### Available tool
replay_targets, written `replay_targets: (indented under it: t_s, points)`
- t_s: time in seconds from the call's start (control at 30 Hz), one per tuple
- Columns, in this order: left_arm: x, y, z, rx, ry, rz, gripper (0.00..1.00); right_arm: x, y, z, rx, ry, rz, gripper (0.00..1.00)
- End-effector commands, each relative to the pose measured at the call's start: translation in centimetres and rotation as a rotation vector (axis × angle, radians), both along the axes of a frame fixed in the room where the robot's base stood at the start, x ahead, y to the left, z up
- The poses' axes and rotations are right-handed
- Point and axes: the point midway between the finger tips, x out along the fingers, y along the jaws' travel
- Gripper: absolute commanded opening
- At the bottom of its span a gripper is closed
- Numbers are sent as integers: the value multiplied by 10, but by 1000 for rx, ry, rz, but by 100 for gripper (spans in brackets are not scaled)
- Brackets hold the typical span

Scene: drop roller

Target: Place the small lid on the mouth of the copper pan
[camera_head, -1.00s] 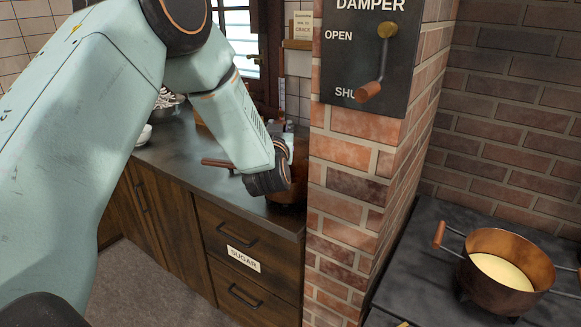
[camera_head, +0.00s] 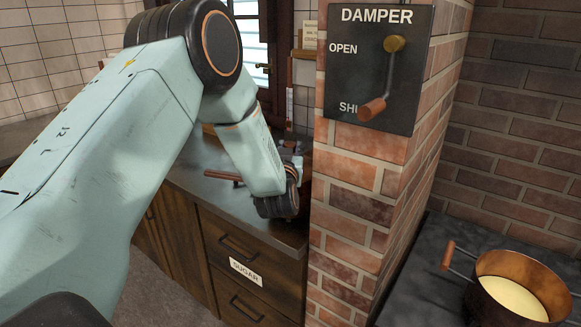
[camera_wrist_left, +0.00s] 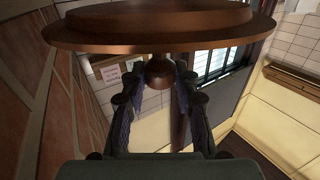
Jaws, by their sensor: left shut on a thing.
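A round copper lid (camera_wrist_left: 160,38) fills the top of the left wrist view. My left gripper (camera_wrist_left: 160,76) is shut on its knob (camera_wrist_left: 160,71), with one finger on each side. In the head view my left gripper (camera_head: 296,166) is over the counter beside the brick pillar, mostly hidden by my wrist. A copper pan (camera_head: 525,276) stands on the dark stove at the right, holding pale yellow contents. A reddish-brown handle (camera_head: 222,176) shows on the counter left of my wrist. A copper-coloured body there is mostly hidden. My right gripper is out of view.
A brick pillar (camera_head: 350,210) with a damper plate (camera_head: 377,65) and its protruding lever (camera_head: 374,105) stands between counter and stove. The counter (camera_head: 200,180) has dark drawers below. The stove top (camera_head: 415,275) is clear left of the copper pan.

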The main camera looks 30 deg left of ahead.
Motion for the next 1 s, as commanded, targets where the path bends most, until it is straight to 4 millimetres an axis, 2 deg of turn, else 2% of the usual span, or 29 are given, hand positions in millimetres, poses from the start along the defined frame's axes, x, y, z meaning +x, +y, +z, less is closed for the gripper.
replay_targets:
  t_s: [0.17, 0.37, 0.67, 0.7, 0.97, 1.0]
  points:
    - [1, 0, -12, 1, 0, 0, 0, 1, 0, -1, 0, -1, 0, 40]
    - [2, 0, -39, 2, 0, 0, 0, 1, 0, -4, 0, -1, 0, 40]
    - [4, 0, -42, 1, -3, 0, 0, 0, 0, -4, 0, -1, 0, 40]
    - [4, 0, -43, 0, -1, -1, 31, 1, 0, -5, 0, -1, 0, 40]
    - [4, 0, -42, 0, -1, 0, 53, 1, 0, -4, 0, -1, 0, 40]
    - [4, 0, -42, 0, -1, 0, 53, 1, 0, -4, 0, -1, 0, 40]
